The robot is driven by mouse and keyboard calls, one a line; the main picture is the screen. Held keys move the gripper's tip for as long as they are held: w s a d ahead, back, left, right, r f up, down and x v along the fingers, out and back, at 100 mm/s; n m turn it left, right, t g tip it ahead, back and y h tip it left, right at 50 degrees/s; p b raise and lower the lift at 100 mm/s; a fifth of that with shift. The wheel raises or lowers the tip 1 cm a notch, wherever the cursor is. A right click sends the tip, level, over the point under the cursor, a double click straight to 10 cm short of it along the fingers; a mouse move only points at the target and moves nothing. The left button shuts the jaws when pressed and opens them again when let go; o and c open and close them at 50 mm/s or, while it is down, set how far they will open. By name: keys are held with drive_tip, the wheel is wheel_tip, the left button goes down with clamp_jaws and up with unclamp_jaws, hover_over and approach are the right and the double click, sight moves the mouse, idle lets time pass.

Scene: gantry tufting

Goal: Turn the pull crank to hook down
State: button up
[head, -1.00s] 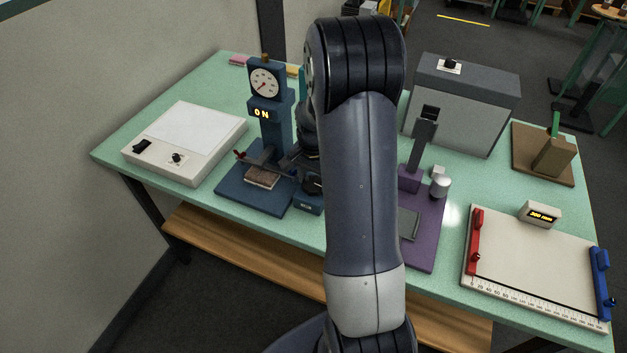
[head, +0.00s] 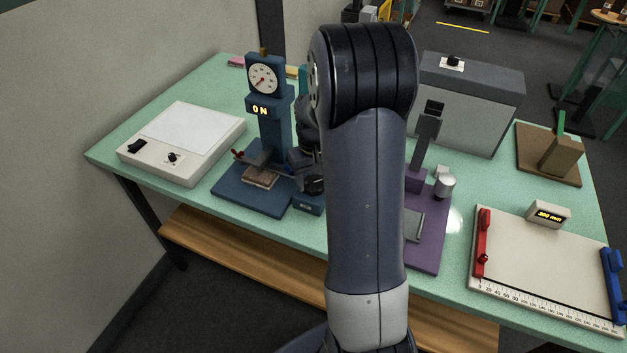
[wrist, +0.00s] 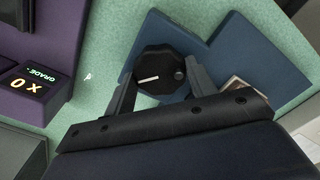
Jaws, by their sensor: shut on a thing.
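The pull crank is a black eight-sided knob with a white line and a small round stub (wrist: 155,62), on the small blue box beside the blue pull tester (head: 270,135). In the wrist view the white line runs nearly crosswise, and the stub is at the right. My gripper (wrist: 161,80) has one finger on each side of the knob and is shut on it. In the head view my arm hides most of the gripper; the dark knob (head: 314,185) shows beside it. The tester has a round dial and a lit display reading 0 N. A brown sample (head: 261,178) lies on its base.
A white light box (head: 190,145) stands left of the tester. A purple device (head: 425,258) stands close on the right, partly behind my arm. A grey box (head: 470,105) is at the back, and a measuring board (head: 545,265) lies at the front right.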

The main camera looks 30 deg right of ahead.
sight(313, 182)
drive_tip(key=n+b, duration=0.1)
drive_tip(key=n, duration=0.3)
drive_tip(key=shift+n, duration=0.3)
drive_tip(key=shift+r+n, duration=0.1)
drive_tip(key=shift+n, duration=1.9)
drive_tip(key=o, duration=1)
wheel_tip(313, 182, up, 11)
drive_tip(key=shift+f+b, duration=0.15)
drive_tip(key=shift+b, duration=0.5)
drive_tip(key=shift+f, duration=0.1)
wheel_tip(313, 182, down, 11)
drive_tip(key=shift+r+p, duration=0.1)
drive_tip(key=shift+p, duration=0.35)
